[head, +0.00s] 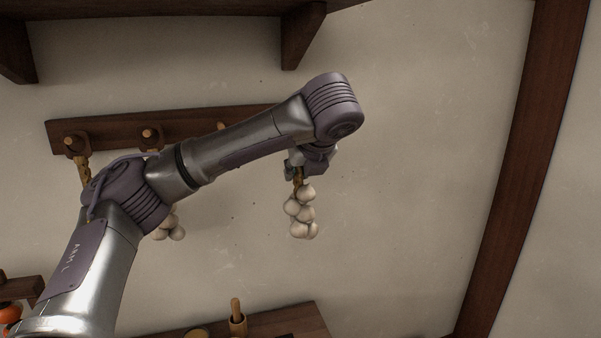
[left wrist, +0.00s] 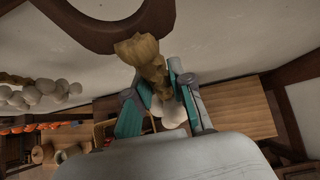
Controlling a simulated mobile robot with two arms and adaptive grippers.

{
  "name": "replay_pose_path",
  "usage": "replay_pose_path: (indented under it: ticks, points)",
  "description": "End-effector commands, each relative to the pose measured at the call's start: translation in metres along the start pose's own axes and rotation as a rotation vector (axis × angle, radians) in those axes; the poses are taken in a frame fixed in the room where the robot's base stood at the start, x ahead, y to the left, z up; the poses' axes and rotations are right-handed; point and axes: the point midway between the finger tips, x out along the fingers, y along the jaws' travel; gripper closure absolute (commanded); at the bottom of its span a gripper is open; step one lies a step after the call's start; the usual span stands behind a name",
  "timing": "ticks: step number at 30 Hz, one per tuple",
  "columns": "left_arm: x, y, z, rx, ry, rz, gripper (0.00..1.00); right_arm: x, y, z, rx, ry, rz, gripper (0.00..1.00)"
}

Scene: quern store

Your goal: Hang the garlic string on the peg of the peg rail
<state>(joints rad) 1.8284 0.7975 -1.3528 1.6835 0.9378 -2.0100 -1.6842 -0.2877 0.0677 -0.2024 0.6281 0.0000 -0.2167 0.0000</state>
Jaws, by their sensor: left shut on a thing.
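The garlic string (head: 301,212) hangs down from my left gripper (head: 299,172) in the head view, with its pale bulbs in the air in front of the wall. The gripper is shut on its brown braided stem, which also shows between the teal fingers in the left wrist view (left wrist: 155,72). The dark wooden peg rail (head: 103,132) is on the wall to the left. Pegs show on it, including one at the left end (head: 74,143) and another (head: 150,138). My arm hides part of the rail. My right gripper is not in view.
A braided string (head: 84,168) hangs from the left-end peg; other bulbs (head: 176,233) show below my arm. A shelf bracket (head: 303,35) juts down above. The wall to the right is bare up to a dark post (head: 520,160).

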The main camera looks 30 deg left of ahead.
Motion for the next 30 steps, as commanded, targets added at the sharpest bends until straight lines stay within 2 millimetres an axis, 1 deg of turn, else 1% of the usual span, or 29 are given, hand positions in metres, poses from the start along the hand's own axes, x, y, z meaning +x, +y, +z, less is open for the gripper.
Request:
replay_pose_path:
  ticks: [6, 9, 22, 30]
  points:
    - [0.011, 0.0, 0.008, -0.001, 0.002, 0.0, 1.0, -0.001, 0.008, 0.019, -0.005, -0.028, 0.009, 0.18]
    - [0.016, 0.0, 0.012, -0.002, 0.003, 0.002, 1.0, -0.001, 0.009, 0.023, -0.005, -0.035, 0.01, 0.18]
    - [0.034, 0.0, 0.03, -0.001, 0.003, 0.004, 1.0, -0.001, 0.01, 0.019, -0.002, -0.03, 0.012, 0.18]
    - [0.045, 0.0, 0.033, -0.001, 0.001, 0.001, 1.0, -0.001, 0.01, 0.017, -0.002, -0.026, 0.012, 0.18]
